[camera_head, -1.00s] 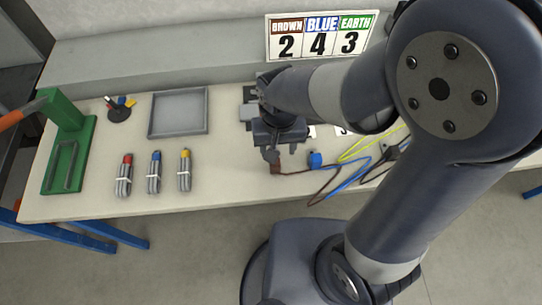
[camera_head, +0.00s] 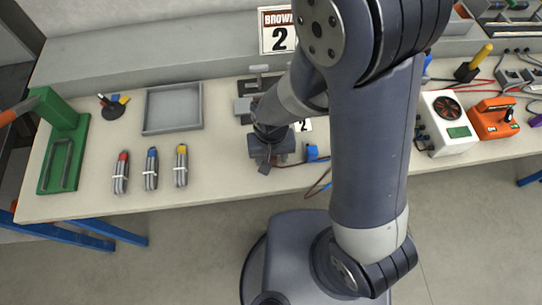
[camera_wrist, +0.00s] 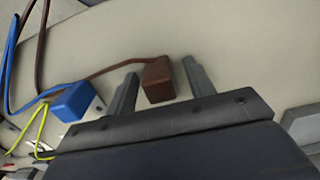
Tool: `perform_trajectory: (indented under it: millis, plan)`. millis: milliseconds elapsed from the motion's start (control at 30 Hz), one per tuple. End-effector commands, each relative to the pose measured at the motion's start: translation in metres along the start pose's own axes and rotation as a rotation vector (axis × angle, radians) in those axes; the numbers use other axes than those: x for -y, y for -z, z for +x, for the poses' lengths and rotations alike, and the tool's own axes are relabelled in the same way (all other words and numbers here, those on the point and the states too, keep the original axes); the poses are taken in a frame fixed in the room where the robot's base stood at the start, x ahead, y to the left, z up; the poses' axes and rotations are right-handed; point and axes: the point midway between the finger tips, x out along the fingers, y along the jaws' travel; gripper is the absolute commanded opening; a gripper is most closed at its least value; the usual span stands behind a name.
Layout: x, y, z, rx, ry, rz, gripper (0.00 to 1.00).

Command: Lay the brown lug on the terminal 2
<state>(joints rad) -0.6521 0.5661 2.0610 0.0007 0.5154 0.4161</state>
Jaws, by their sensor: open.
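The brown lug (camera_wrist: 158,80) lies between the two spread fingers of my gripper (camera_wrist: 160,67) in the wrist view, with small gaps on both sides. A brown wire runs left from it. In the head view my gripper (camera_head: 265,166) is low over the front half of the bench, and the lug shows only as a small brown patch (camera_head: 282,158) beside it. A white card with a 2 (camera_head: 303,125) stands behind and to the right of the gripper. I cannot make out terminal 2 itself; my arm covers much of that area.
A blue lug (camera_wrist: 72,101) with its wire lies left of the brown one. The sign (camera_head: 277,31) shows brown with 2. A grey tray (camera_head: 173,108), marker-like bundles (camera_head: 151,169) and a green press (camera_head: 62,150) stand left. A white fan unit (camera_head: 447,120) stands right.

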Motion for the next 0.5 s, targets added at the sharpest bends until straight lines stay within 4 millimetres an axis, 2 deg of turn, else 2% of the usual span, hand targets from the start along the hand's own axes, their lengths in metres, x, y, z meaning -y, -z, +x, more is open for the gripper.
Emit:
perform_trajectory:
  millis: [167, 500]
  plan:
    - [0.0, 0.0001, -0.0002, 0.0, 0.0, 0.0, 0.5]
    - [0.0001, 0.0002, -0.0004, -0.001, 0.0, 0.0, 0.22]
